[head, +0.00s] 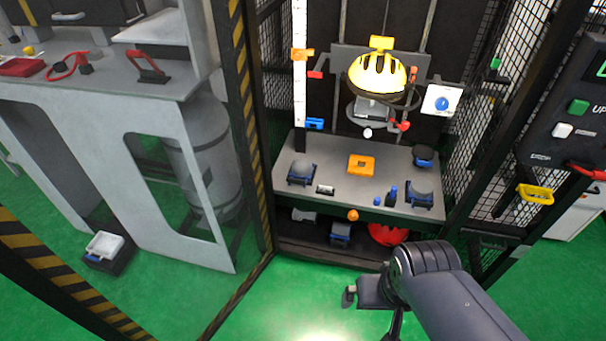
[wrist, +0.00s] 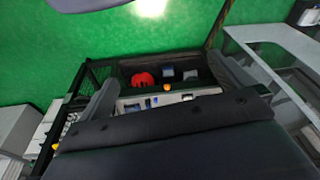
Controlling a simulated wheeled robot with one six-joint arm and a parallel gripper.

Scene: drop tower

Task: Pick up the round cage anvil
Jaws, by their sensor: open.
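Two grey dome-topped blocks on blue bases stand on the grey table in the cage, a left one (head: 301,171) and a right one (head: 420,192). A dark round piece with a blue base (head: 423,154) stands at the table's back right. I cannot tell for sure which of these is the round cage anvil. My gripper (wrist: 162,72) is open and empty in the wrist view, its two grey fingers spread wide. In the head view my arm is at the lower right, over the floor in front of the cage, apart from the table.
The grey table (head: 335,190) also bears an orange block (head: 361,165) and small parts. A yellow helmet (head: 378,75) hangs above it. The lower shelf holds a red dome (head: 388,234) and a blue-based block (head: 340,232). Mesh walls (head: 480,130) flank the table; green floor in front is clear.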

